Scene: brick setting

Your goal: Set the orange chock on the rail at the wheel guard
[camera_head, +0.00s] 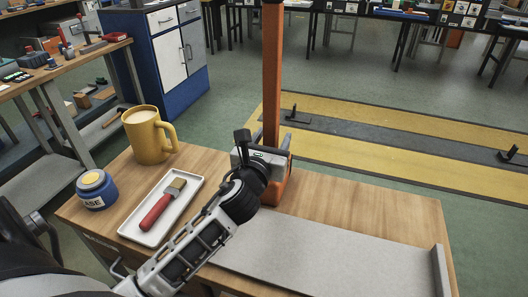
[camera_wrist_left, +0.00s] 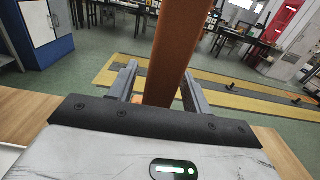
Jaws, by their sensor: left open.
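A tall orange post (camera_head: 272,75) rises from an orange base (camera_head: 277,188) on the wooden table; I take this to be the chock. My left gripper (camera_head: 275,148) is at the post's lower part. In the left wrist view the post (camera_wrist_left: 178,45) stands between the two spread fingers of the left gripper (camera_wrist_left: 160,92), which is open. Much of the base is hidden behind the gripper. A flat grey plate (camera_head: 325,255) with a raised right end (camera_head: 439,270) lies on the table front; I cannot tell whether this is the rail and guard. My right gripper is not in view.
On the table's left are a yellow mug (camera_head: 148,137), a blue jar (camera_head: 95,190) and a white tray (camera_head: 150,232) holding a red-handled brush (camera_head: 163,205). Bare wood lies right of the base. Beyond, yellow floor bands (camera_head: 400,170) flank a grey strip with black brackets (camera_head: 513,156).

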